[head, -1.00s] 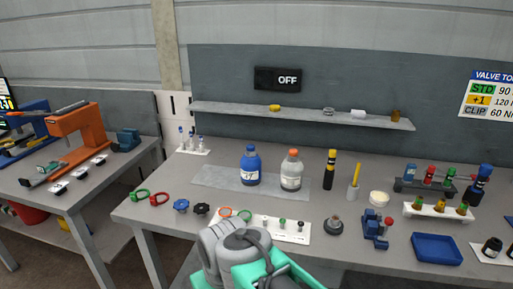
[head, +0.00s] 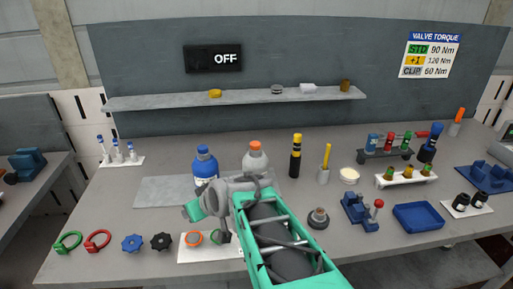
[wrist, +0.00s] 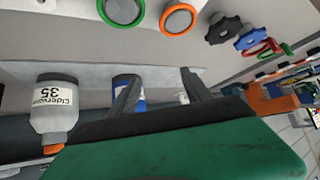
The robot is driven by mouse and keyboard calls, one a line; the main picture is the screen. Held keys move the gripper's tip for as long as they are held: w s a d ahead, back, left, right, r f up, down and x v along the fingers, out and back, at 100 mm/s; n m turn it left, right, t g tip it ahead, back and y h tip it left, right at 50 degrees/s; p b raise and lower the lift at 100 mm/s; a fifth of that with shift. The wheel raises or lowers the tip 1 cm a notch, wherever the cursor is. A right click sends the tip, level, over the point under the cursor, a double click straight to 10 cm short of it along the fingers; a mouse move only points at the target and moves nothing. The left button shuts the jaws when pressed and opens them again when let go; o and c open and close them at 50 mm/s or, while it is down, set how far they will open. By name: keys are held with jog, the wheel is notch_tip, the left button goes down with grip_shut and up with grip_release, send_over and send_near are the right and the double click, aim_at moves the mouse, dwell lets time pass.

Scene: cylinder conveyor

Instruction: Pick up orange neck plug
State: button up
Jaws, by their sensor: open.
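An orange-rimmed round piece (head: 193,239) with a grey middle lies on the white mat (head: 185,255) at the bench front; it also shows at the top of the wrist view (wrist: 163,18). A white bottle (head: 255,159) with an orange cap (head: 254,146) stands behind my arm, its label upside down in the wrist view (wrist: 54,112). I cannot tell which orange piece is the neck plug. My gripper (wrist: 160,75) is open and empty, above the bench between the blue bottle (head: 205,164) and the mat, touching neither orange piece.
A green-rimmed piece (wrist: 122,10) lies beside the orange-rimmed one. Blue (head: 132,243) and black (head: 161,242) knobs and a red ring (head: 97,241) lie to its left. A blue tray (head: 418,216) and vial racks stand at the right. My arm hides part of the mat.

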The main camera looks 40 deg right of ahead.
jog(key=w+d+r+m+t+h, duration=0.2)
jog(key=d+r+t+h, duration=0.15)
jog(key=d, duration=1.05)
jog(key=m+t+h, duration=0.2)
jog(key=t+h, duration=0.1)
send_near(256, 144)
jog(key=w, duration=0.3)
jog(key=x, duration=0.2)
jog(key=p+x, duration=0.1)
jog(key=x, duration=0.2)
jog(key=d+x, duration=0.1)
jog(key=x, duration=0.2)
jog(key=shift+s+f, duration=0.2)
jog(key=shift+s, duration=0.05)
grip_shut()
